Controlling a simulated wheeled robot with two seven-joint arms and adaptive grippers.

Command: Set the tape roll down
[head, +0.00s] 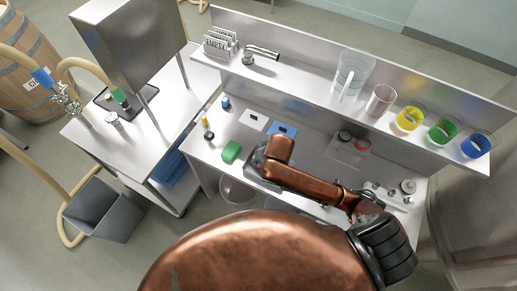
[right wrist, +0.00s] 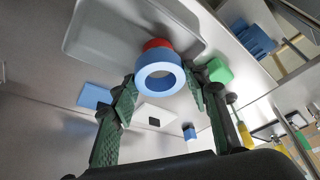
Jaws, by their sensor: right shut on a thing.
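In the right wrist view a blue tape roll (right wrist: 143,84) sits between the green fingers of my right gripper (right wrist: 163,86), which is shut on it. Its round hole faces the camera. A red round patch (right wrist: 157,44) shows just behind the roll; I cannot tell whether it is a separate thing. A grey tray (right wrist: 88,35) with rounded corners lies beyond them. In the head view my right gripper (head: 262,165) is over the near part of the steel bench, beside the green block, and the held roll is hidden. My left gripper is not in view.
The bench holds a green block (head: 230,152), a white plate (head: 253,120), a blue plate (head: 284,129) and a small blue bottle (head: 225,102). A mat (head: 342,154) carries a dark ring and a red ring. A shelf with coloured cups (head: 409,118) stands behind.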

